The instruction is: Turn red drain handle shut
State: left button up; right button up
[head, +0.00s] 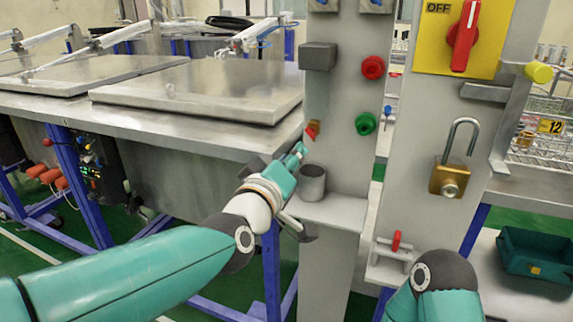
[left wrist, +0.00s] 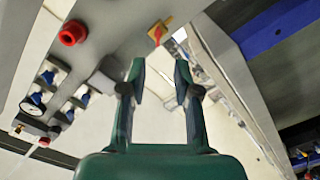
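A small red handle on a brass-coloured valve (head: 312,130) sticks out from the left edge of the grey post. It also shows in the left wrist view, where the red handle (left wrist: 155,34) lies just beyond my fingertips. My left gripper (head: 299,152) is close below the valve. In the left wrist view my left gripper (left wrist: 160,65) has its two fingers apart, with nothing between them and a visible gap to the handle. Part of my right arm shows at the lower right of the head view; its gripper is not visible.
The grey post (head: 335,165) carries a red button (head: 373,67), a green button (head: 366,124) and a metal cup (head: 312,183). A steel vat lid (head: 205,85) lies to the left. A padlock (head: 450,178) and a red lever (head: 396,241) are on the right.

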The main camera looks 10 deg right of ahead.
pick_arm(q)
jog(key=shift+v, duration=1.1)
